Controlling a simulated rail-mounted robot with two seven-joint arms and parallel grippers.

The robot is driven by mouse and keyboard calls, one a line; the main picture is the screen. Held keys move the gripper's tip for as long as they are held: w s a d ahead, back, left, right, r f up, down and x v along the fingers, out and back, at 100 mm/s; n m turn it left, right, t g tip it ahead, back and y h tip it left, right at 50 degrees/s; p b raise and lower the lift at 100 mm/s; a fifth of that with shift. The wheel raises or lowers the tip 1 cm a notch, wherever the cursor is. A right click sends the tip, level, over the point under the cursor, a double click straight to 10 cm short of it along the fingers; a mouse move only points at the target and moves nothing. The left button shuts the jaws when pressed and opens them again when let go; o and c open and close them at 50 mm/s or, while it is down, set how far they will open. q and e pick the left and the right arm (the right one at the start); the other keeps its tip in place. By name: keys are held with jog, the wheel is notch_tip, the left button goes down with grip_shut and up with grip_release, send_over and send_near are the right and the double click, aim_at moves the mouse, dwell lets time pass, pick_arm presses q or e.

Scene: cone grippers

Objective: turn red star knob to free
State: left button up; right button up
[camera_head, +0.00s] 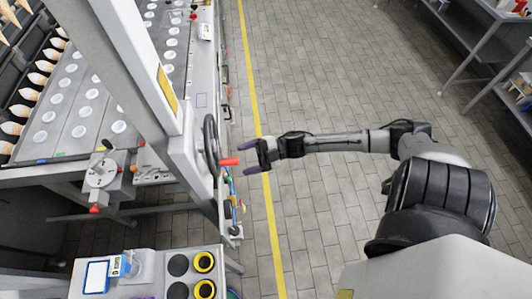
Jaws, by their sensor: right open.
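My right gripper (244,160) reaches in from the right at the machine's side, its dark fingers spread apart and empty. Its fingertips are close to the red handle (230,161) of a dark handwheel (211,145); I cannot tell whether they touch. No red star shape can be made out clearly. My left gripper is not in view.
A grey machine post (150,90) rises left of the handwheel. Behind it is a conveyor plate (85,110) with white cups and cones. A control box (150,270) with yellow-ringed buttons stands below. The tiled floor (320,80) is open; shelves (490,45) stand at upper right.

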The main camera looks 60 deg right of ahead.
jog(key=r+v, duration=0.1)
jog(key=v, duration=0.5)
jog(key=shift+d+f, duration=0.2)
jog(key=shift+f, duration=0.3)
